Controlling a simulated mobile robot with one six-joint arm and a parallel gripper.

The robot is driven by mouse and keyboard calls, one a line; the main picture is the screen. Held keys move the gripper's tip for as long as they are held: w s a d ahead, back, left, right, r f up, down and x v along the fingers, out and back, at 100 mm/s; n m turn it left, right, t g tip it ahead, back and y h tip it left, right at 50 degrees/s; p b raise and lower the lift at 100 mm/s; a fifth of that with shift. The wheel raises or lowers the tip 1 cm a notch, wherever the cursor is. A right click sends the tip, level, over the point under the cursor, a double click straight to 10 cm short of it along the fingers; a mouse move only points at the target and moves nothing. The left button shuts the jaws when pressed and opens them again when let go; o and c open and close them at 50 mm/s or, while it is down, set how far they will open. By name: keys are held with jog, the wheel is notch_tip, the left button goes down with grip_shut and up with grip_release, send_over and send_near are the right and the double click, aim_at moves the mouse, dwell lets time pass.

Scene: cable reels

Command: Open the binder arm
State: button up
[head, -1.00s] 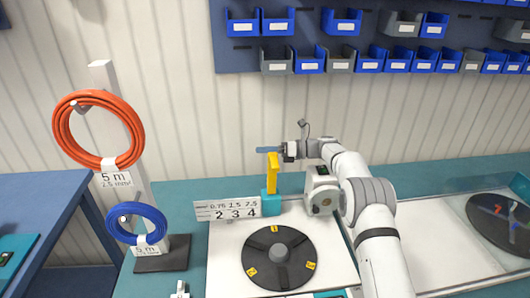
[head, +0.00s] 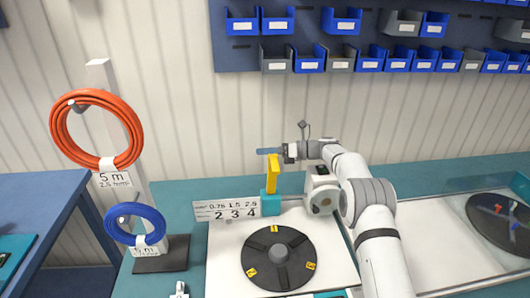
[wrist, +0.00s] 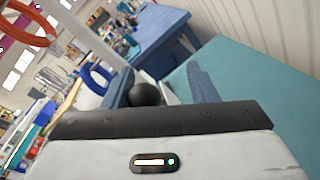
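The likely binder arm is a yellow upright bar (head: 273,173) on a teal block (head: 271,204), at the back edge of the white board in the head view. My gripper (head: 268,151) is at the top of this bar, its blue-grey fingers pointing left. In the wrist view, my gripper (wrist: 160,90) has its two fingers well apart. A round black knob (wrist: 146,95) shows between them, closer to the left finger; I cannot tell whether they touch. The yellow bar is not visible in the wrist view.
A black turntable (head: 279,259) with yellow tags lies in front of the teal block. A number plate (head: 227,210) stands beside the block. An orange coil (head: 97,130) and a blue coil (head: 136,224) hang on a stand at left. Blue bins (head: 277,22) line the wall.

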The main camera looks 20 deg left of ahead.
jog(key=b+v, duration=0.1)
jog(key=v, duration=0.7)
jog(key=shift+b, duration=0.3)
jog(key=shift+w+a+f, duration=0.1)
jog(key=shift+a, duration=0.05)
